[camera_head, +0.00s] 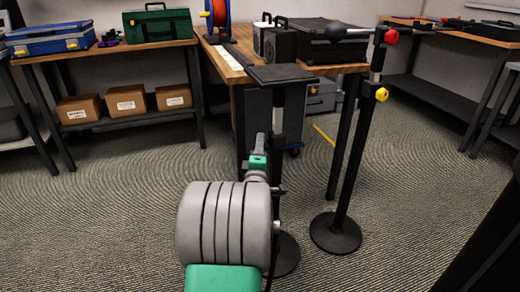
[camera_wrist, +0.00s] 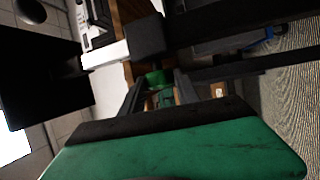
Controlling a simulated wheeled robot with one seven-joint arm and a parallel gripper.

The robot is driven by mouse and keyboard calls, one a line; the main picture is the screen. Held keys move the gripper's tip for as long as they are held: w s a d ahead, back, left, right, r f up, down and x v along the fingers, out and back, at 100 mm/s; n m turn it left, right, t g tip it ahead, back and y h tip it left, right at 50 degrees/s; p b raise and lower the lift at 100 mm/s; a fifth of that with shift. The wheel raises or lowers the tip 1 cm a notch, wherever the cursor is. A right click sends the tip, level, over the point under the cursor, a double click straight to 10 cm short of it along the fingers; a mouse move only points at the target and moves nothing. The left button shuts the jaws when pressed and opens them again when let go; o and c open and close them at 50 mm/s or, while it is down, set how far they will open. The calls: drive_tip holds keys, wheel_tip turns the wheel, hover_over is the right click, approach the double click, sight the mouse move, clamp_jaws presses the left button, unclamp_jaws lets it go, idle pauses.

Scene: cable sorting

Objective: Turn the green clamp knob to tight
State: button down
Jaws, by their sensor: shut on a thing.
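The green clamp knob (camera_wrist: 157,77) shows in the wrist view between the tips of my two dark gripper fingers (camera_wrist: 160,86). My gripper is shut on it. In the head view my gripper (camera_head: 262,140) reaches the upright of the near black stand (camera_head: 279,108), below its flat top plate (camera_head: 281,73). There my arm and gripper hide the knob. I cannot tell from these views how far the knob is turned.
A second black stand (camera_head: 344,185) with a red knob (camera_head: 391,36) and a yellow knob (camera_head: 381,94) stands close on the right. Behind is a wooden table (camera_head: 233,72) with a cable reel (camera_head: 218,14) and black cases. Carpet on the left is clear.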

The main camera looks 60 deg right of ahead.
drive_tip(key=c, duration=0.9)
unclamp_jaws()
drive_tip(key=p+v, duration=0.1)
drive_tip(key=v, duration=0.6)
drive_tip(key=shift+s+a+p, duration=0.2)
drive_tip(key=shift+a+p, duration=0.1)
drive_tip(key=shift+a, duration=0.05)
